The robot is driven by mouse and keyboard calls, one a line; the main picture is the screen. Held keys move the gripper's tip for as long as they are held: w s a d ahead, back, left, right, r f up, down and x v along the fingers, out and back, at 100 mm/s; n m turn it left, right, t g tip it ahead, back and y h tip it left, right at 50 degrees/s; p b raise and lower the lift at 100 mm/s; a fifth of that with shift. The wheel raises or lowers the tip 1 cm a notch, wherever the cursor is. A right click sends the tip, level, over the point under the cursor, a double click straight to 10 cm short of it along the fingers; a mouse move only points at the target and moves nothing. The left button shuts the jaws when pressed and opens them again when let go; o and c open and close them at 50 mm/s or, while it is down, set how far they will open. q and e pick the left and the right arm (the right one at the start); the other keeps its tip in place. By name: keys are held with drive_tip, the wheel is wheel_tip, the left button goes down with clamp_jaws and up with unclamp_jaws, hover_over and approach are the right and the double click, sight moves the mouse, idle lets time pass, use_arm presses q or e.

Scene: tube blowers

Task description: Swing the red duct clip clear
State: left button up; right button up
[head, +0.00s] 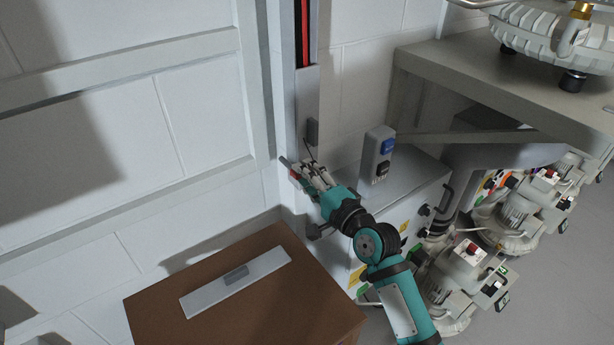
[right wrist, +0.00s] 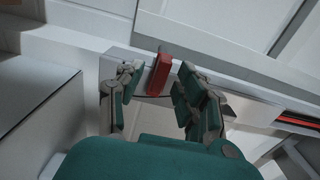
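The red duct clip (right wrist: 159,73) shows in the right wrist view, standing out from a grey metal duct (right wrist: 250,97). In the head view only a small bit of red (head: 297,174) shows at my fingers; the rest is hidden. My right gripper (head: 301,171) is at the lower part of the upright duct (head: 306,95). In the right wrist view my right gripper (right wrist: 156,88) is open, with fingers on both sides of the clip. A gap shows on each side; I cannot tell whether any finger touches it. My left gripper is out of view.
A brown box (head: 165,312) with a grey handled plate (head: 215,290) stands below left of the gripper. A switch box (head: 372,151) sits on a grey cabinet (head: 412,186) to the right. Several blowers (head: 450,285) stand at and on a bench (head: 480,80).

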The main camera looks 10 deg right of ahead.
clamp_jaws()
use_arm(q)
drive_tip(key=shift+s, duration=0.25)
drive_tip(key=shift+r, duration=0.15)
use_arm(e)
drive_tip(key=shift+n, duration=0.3)
use_arm(q)
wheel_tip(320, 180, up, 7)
drive_tip(key=p, duration=0.7)
use_arm(e)
drive_tip(key=shift+s+a+r+n, duration=0.1)
drive_tip(key=shift+a+r+n, duration=0.05)
drive_tip(key=shift+n, duration=2.75)
drive_tip(key=shift+s+a+r+n, duration=0.1)
drive_tip(key=shift+a+r+n, duration=0.1)
drive_tip(key=shift+n, duration=2.7)
drive_tip(key=shift+a+r+n, duration=0.1)
drive_tip(key=shift+r+n, duration=0.05)
drive_tip(key=shift+n, duration=2.75)
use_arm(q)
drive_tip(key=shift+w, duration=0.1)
